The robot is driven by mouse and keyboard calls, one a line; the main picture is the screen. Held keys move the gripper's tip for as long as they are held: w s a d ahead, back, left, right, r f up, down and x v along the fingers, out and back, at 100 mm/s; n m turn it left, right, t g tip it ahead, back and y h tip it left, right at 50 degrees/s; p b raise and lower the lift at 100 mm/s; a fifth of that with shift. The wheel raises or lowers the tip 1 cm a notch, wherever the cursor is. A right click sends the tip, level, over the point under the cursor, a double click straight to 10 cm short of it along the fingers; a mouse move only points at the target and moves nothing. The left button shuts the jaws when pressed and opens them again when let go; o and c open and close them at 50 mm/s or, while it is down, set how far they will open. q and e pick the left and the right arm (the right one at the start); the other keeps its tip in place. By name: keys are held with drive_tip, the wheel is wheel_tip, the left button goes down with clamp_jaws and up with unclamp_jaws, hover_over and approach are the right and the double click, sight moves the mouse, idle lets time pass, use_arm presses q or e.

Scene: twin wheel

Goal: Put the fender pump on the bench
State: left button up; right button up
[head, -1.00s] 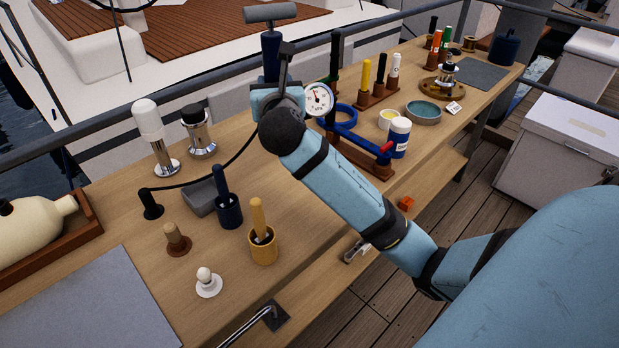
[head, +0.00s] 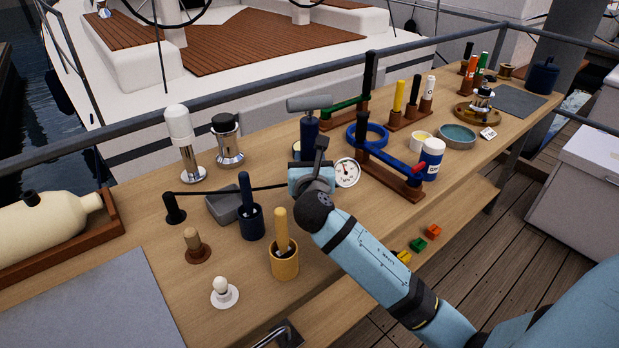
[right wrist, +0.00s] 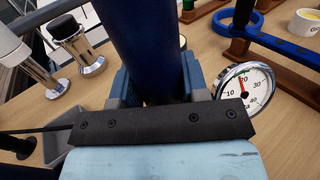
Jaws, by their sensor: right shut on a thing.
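The fender pump is a dark blue cylinder (head: 309,134) with a grey T-handle (head: 309,103), a round white gauge (head: 347,172) and a black hose. It stands about upright over the middle of the bench (head: 330,235). My right gripper (head: 312,176) is shut on the pump's body. In the right wrist view the blue barrel (right wrist: 147,45) rises between the fingers and the gauge (right wrist: 246,88) is at right. The pump's lower end is hidden by my gripper, so I cannot tell if it touches the bench. My left gripper is not in view.
A grey tray (head: 224,206), dark blue pot (head: 252,222) and yellow mortar (head: 285,262) are close on the left. Chrome-based pieces (head: 228,145) stand behind left. A rack with a blue bar (head: 395,180) is close right. Bare wood lies in front.

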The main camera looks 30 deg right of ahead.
wheel_tip(320, 180, down, 4)
drive_tip(key=shift+r+b, duration=0.15)
drive_tip(key=shift+b, duration=0.3)
drive_tip(key=shift+f, duration=0.4)
drive_tip(key=o, duration=1.1)
drive_tip(key=shift+f, duration=0.1)
drive_tip(key=shift+o, duration=0.2)
drive_tip(key=shift+s, duration=0.1)
drive_tip(key=v, duration=0.7)
drive_tip(key=shift+s+a+p, duration=0.15)
drive_tip(key=shift+p, duration=0.2)
